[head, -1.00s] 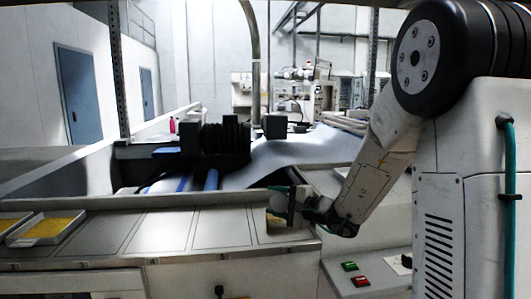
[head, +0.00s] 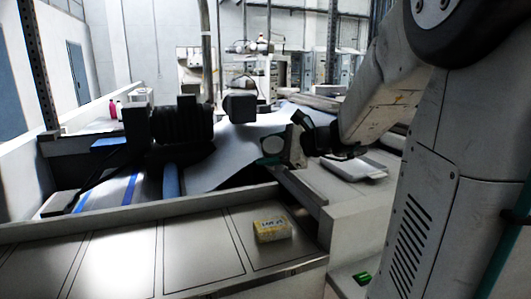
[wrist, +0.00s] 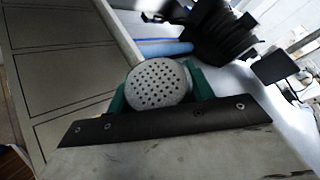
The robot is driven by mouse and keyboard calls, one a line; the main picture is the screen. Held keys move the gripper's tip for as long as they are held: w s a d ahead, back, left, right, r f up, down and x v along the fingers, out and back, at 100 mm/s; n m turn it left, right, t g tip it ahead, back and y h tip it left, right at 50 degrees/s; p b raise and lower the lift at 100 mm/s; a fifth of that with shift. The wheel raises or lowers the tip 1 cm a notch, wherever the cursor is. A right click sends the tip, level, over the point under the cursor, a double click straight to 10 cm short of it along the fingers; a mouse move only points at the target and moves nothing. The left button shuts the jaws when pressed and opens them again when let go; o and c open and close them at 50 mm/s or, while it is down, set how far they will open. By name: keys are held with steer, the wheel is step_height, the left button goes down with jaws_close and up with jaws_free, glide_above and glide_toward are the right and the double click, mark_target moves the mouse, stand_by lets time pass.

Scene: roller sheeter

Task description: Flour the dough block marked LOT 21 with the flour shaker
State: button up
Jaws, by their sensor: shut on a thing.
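A small pale yellow dough block (head: 272,230) with lettering on it lies on the rightmost outlined panel of the front counter in the head view. The lettering is too small to read surely. My gripper (head: 284,147) is raised behind the block, near the pale sheet and clear of the counter. In the wrist view its green fingers are shut on the flour shaker (wrist: 157,83), whose round grey perforated lid faces the camera. The block does not show in the wrist view.
Dark rollers (head: 180,130) and a pale sheet (head: 228,155) lie behind the counter, with a raised ledge (head: 150,222) between. A flat pale tray (head: 352,168) lies at right. The outlined panels left of the block are clear.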

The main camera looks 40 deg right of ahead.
mark_target(269, 139)
steer(key=m+g, duration=0.1)
steer(key=d+r+m+g+y, duration=0.1)
steer(key=m, duration=0.1)
steer(key=shift+w+r, duration=0.3)
steer(key=shift+w, duration=0.05)
steer(key=shift+w+d+r+m+g+y, duration=0.1)
steer(key=shift+r+m+g+y, duration=0.2)
steer(key=shift+m, duration=0.3)
steer(key=shift+w+r+m+g+y, duration=0.1)
steer(key=shift+r+m+g+y, duration=0.15)
steer(key=shift+m+y, duration=0.25)
